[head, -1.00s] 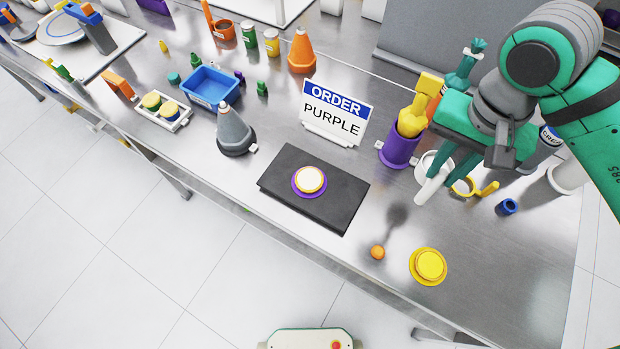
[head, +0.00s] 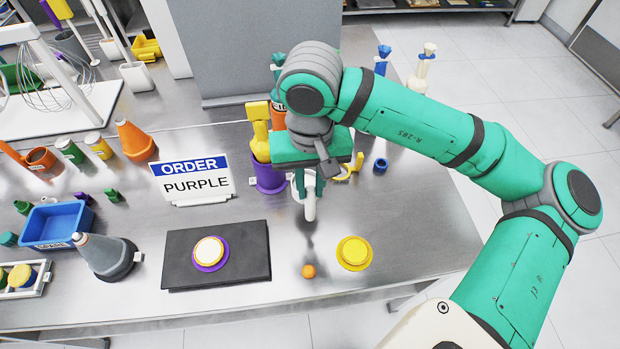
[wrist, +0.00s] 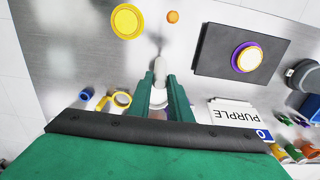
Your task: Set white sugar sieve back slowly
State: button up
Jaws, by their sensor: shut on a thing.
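My gripper (head: 307,190) is shut on the white sugar sieve (head: 310,206), to the right of the purple pot. The white handle (wrist: 160,71) sticks out beyond the fingertips (wrist: 163,88) in the wrist view. The fingers hide much of the sieve, and I cannot tell from this view whether any of it touches the steel table. A dark shadow lies on the table just in front of it. A similar yellow sieve (head: 354,168) is close by on the right; it also shows in the wrist view (wrist: 122,99).
The purple pot (head: 269,178) holds a yellow tool. A blue cup (head: 380,165) stands to the right. In front are a yellow disc (head: 354,252), an orange ball (head: 308,271) and a black board (head: 245,262) bearing a purple-rimmed disc (head: 210,252). The ORDER PURPLE sign (head: 193,184) stands left.

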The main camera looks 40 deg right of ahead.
aim_at(311, 207)
jog(key=shift+s+f, duration=0.1)
jog(key=shift+f, duration=4.3)
jog(key=o, duration=1)
jog(key=shift+c, duration=0.2)
jog(key=shift+r, duration=0.15)
jog(key=shift+r, duration=4.35)
